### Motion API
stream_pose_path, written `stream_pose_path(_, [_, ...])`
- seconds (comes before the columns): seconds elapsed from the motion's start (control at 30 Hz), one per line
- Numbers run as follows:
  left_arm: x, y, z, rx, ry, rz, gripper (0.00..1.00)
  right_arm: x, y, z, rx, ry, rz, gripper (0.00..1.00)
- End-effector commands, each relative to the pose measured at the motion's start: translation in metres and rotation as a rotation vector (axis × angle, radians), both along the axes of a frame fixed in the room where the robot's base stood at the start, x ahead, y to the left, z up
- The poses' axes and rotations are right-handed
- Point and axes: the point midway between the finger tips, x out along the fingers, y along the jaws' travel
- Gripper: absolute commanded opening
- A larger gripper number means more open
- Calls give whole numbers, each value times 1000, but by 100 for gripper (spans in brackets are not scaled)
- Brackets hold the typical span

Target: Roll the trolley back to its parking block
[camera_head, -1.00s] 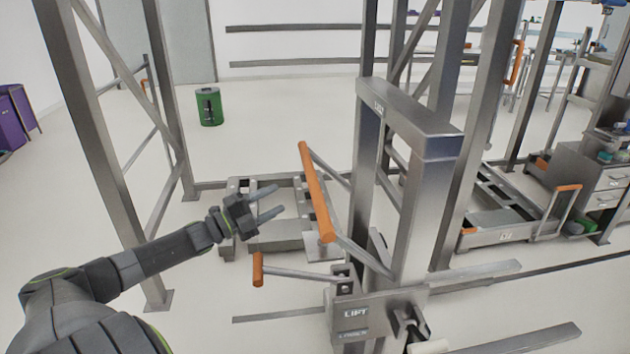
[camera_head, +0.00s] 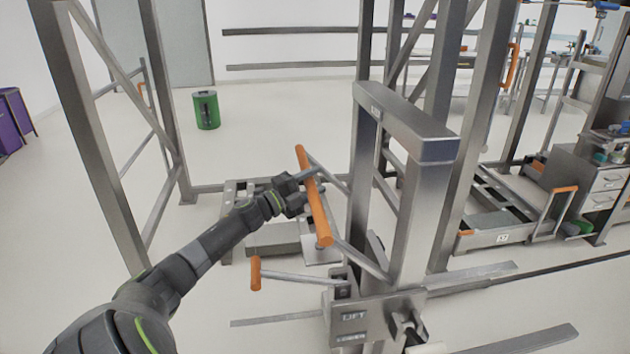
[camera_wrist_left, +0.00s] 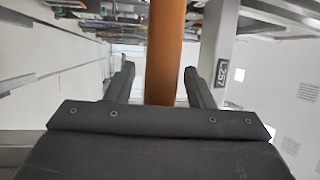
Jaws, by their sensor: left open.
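My left gripper (camera_head: 312,182) is open at the long orange bar (camera_head: 321,222) on the grey lift mast (camera_head: 408,220). In the left wrist view the bar (camera_wrist_left: 165,50) runs between the two open fingers (camera_wrist_left: 158,85), with a gap on each side. A low grey trolley-like frame (camera_head: 497,238) with an orange-topped handle (camera_head: 565,189) and a small label stands at the right. Another low grey frame (camera_head: 270,240) lies behind my gripper, partly hidden by the arm. I cannot tell which thing is the parking block. My right gripper is not in view.
A shorter orange-ended lever (camera_head: 256,274) sticks out left from the mast, below my left forearm. Tall grey posts (camera_head: 90,140) stand at the left. A green bin (camera_head: 206,110) stands behind on open floor. Grey rails (camera_head: 545,340) lie at front right.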

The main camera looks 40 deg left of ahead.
Motion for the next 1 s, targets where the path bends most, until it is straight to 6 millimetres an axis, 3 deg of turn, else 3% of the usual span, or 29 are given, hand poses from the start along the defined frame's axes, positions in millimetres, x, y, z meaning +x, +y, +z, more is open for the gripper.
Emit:
stream_pose_path(0.37, [4,-1,1,0,1,-1,49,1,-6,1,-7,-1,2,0])
stream_pose_path(0.73, [4,-1,1,0,1,-1,0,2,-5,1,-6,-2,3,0])
stream_pose_path(1.0, [4,-1,0,0,1,-1,0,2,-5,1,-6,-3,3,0])
